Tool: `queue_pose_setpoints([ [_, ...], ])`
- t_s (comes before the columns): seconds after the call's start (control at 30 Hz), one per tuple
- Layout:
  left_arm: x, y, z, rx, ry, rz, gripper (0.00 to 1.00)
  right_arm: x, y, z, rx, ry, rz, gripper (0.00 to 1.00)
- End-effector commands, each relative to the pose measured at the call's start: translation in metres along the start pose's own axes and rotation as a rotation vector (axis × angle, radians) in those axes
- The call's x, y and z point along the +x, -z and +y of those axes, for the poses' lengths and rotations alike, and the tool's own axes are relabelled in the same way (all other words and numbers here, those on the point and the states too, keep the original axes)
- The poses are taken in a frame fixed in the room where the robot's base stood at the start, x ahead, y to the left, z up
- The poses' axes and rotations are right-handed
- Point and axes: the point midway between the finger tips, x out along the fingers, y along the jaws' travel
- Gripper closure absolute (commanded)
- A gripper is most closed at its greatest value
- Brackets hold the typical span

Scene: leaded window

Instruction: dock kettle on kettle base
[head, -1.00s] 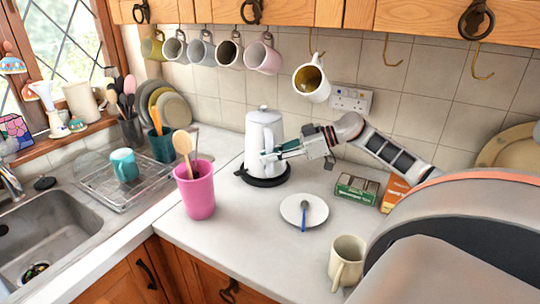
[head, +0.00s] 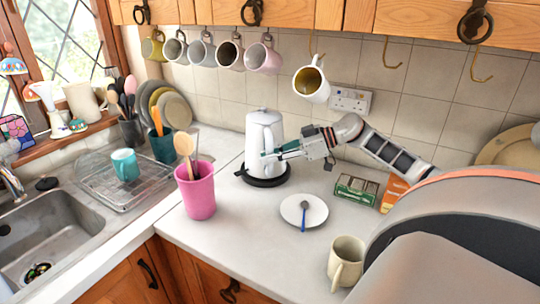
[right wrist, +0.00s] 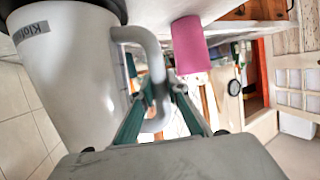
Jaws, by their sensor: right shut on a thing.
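The white kettle (head: 260,132) stands upright at the black round kettle base (head: 264,182) on the counter. Its bottom appears to be on the base or very close above it; I cannot tell for sure. My right gripper (head: 268,154) reaches in from the right and is shut on the kettle's handle. In the right wrist view the kettle's body (right wrist: 65,75) is at the left, and its grey handle (right wrist: 154,62) runs down between the fingers of my right gripper (right wrist: 160,98). My left gripper does not show.
A pink pot with wooden spoons (head: 199,196) stands left of the base. A white saucer with a spoon (head: 290,212), a green box (head: 356,188) and a cream mug (head: 346,260) are to the right and front. Mugs hang above, including a white one (head: 311,84).

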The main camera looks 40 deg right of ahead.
Motion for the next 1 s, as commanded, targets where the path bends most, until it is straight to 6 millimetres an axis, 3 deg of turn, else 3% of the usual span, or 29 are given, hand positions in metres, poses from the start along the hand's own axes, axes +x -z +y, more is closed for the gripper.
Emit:
queue_pose_setpoints([
  [0.07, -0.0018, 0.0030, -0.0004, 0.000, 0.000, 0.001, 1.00, -0.0018, 0.0062, 0.0013, -0.010, -0.004, 0.007, 1.00],
  [1.0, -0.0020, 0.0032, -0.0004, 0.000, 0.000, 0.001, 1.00, 0.0010, -0.0004, 0.0013, -0.009, -0.003, 0.007, 1.00],
])
